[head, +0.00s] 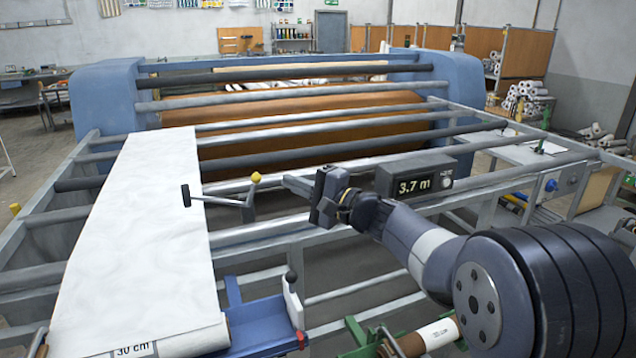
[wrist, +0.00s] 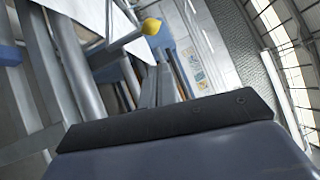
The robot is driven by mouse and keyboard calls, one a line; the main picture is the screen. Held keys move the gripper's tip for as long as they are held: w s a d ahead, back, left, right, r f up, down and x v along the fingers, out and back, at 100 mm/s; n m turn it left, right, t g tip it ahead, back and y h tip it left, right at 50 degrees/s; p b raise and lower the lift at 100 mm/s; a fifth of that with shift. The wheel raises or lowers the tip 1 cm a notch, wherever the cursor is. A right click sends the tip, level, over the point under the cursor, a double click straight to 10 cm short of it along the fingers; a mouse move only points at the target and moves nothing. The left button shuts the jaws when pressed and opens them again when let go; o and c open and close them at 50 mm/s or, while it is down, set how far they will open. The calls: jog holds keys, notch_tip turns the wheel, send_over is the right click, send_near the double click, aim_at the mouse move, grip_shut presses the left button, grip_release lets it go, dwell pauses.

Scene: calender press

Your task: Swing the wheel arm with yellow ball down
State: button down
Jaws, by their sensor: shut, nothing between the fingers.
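The yellow ball (head: 256,178) tops a short grey wheel arm (head: 250,195) beside the white cloth, and the arm stands raised from the frame rail. A grey bar with a black end (head: 187,195) reaches left from it over the cloth. My gripper (head: 285,181) is shut and empty, its tip just right of the ball at about the same height. In the head view a small gap shows between them. In the wrist view the yellow ball (wrist: 152,26) appears at top centre, past the fingers (wrist: 165,85). The wheel's lower part is hard to make out.
A length counter reading 3.7 m (head: 415,184) sits on the rail right behind my gripper. White cloth (head: 140,230) runs over the rollers at left. The rollers (head: 330,158) lie behind.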

aim_at(254, 178)
jog(key=a, duration=0.1)
jog(key=s+a, duration=0.1)
jog(key=a+p, duration=0.1)
jog(key=shift+s+a+r, duration=0.15)
jog(key=shift+r, duration=0.15)
jog(key=shift+s+a+r+n+g+b, duration=0.15)
jog(key=shift+a+r+n+g+b, duration=0.15)
jog(key=shift+n, duration=0.2)
jog(key=a+n+h, duration=0.1)
jog(key=s+a+r+n+h, duration=0.1)
jog(key=n, duration=0.1)
jog(key=shift+s+a+g+b, duration=0.1)
jog(key=shift+a+g+b, duration=0.2)
jog(key=shift+g+b, duration=0.1)
jog(key=shift+s+a+r+n+h, duration=0.1)
jog(key=shift+s+a+n+h, duration=0.1)
jog(key=shift+a+n+h, duration=0.25)
jog(key=shift+s+a+b, duration=0.2)
jog(key=shift+a+b, duration=0.15)
jog(key=shift+b, duration=0.15)
